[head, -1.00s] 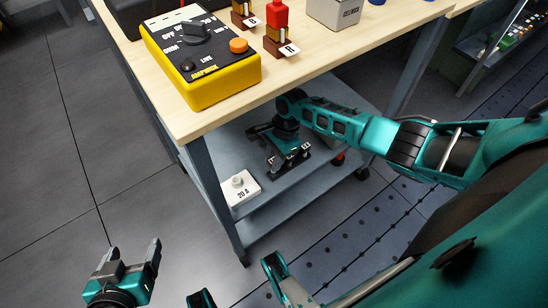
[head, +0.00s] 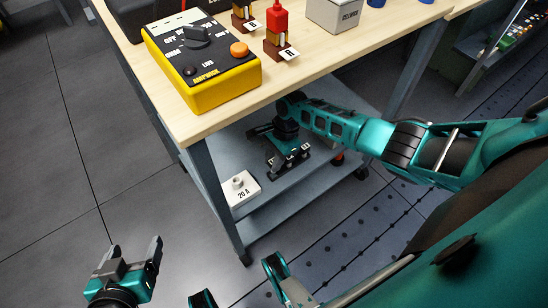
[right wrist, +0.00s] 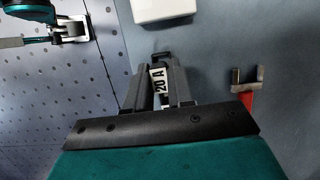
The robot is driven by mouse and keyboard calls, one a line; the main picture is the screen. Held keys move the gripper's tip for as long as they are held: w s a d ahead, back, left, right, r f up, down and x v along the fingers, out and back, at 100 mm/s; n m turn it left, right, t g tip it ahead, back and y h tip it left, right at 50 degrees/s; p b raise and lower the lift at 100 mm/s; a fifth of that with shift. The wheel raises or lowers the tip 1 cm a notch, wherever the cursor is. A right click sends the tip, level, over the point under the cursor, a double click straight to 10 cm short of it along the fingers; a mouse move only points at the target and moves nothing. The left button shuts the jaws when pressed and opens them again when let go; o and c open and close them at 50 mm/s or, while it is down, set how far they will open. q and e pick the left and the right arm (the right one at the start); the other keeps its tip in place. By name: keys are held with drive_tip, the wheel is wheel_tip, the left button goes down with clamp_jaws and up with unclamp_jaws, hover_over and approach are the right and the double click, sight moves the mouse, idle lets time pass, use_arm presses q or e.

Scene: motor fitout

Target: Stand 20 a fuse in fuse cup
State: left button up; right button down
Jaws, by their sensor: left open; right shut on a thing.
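A white block labelled 20 A (head: 241,190), with a small round grey cup on top, sits on the lower shelf in the head view. A white block edge (right wrist: 168,10) shows at the top of the right wrist view. My right gripper (head: 290,163) is low over the shelf, right of the block. In the right wrist view it is shut on a fuse with a white 20 A label (right wrist: 159,79). The fingers hide much of the fuse. My left gripper (head: 133,258) is open and empty, away from the table at the lower left.
The lower shelf (head: 232,222) lies under the wooden tabletop (head: 187,126), beside a table leg (head: 215,195). The tabletop holds a yellow meter (head: 205,70), fuse stands (head: 276,45) and a grey box (head: 335,14). A red object with a metal fork (right wrist: 246,92) lies right of my right gripper.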

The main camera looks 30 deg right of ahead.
idle(0.5)
drive_tip(key=shift+p, duration=0.3)
drive_tip(key=shift+f+b, duration=0.4)
drive_tip(key=shift+f, duration=0.2)
drive_tip(key=shift+f+b, duration=0.55)
drive_tip(key=shift+f, duration=0.3)
drive_tip(key=c, duration=0.9)
unclamp_jaws()
drive_tip(key=p+v, duration=0.4)
drive_tip(key=v, duration=0.3)
drive_tip(key=shift+r, duration=0.3)
